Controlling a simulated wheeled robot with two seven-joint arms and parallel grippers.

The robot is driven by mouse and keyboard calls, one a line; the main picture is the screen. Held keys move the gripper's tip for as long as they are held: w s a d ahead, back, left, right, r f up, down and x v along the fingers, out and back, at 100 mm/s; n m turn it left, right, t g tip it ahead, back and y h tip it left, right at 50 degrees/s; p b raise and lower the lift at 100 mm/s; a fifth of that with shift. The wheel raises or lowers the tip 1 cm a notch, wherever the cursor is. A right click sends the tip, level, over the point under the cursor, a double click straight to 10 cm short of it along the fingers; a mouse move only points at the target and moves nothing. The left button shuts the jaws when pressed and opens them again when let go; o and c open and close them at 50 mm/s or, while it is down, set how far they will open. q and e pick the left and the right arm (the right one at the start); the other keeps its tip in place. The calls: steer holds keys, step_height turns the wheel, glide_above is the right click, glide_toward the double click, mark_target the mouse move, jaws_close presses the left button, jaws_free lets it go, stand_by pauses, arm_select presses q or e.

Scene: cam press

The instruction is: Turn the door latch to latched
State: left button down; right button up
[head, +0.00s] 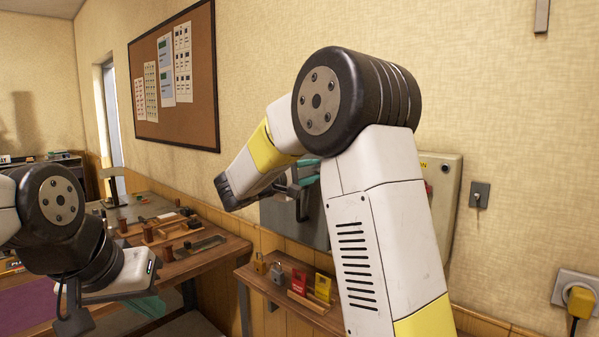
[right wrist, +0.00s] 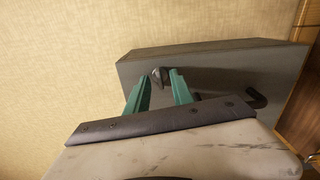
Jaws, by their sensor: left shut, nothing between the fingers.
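A grey box (head: 283,220) is on the wall, partly hidden behind my right arm in the head view. It fills much of the right wrist view (right wrist: 225,62). A small dark knob (right wrist: 159,82), which looks like the latch, sits on its face. A black bent handle (right wrist: 258,98) is further right. My right gripper (right wrist: 161,74) is open, its green fingers spread with the knob showing between their tips; I cannot tell whether they touch it. It is mostly hidden in the head view (head: 307,174). My left gripper (head: 147,307) is shut and empty at the lower left.
A low shelf (head: 243,273) under the box holds padlocks (head: 278,273), a red card (head: 299,281) and a yellow card (head: 323,288). A workbench (head: 215,257) with wooden parts stands at left. A switch (head: 479,195) and a plug (head: 580,301) are on the right wall.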

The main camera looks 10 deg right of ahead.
jaws_close()
steer(key=shift+n, duration=8.3)
jaws_free()
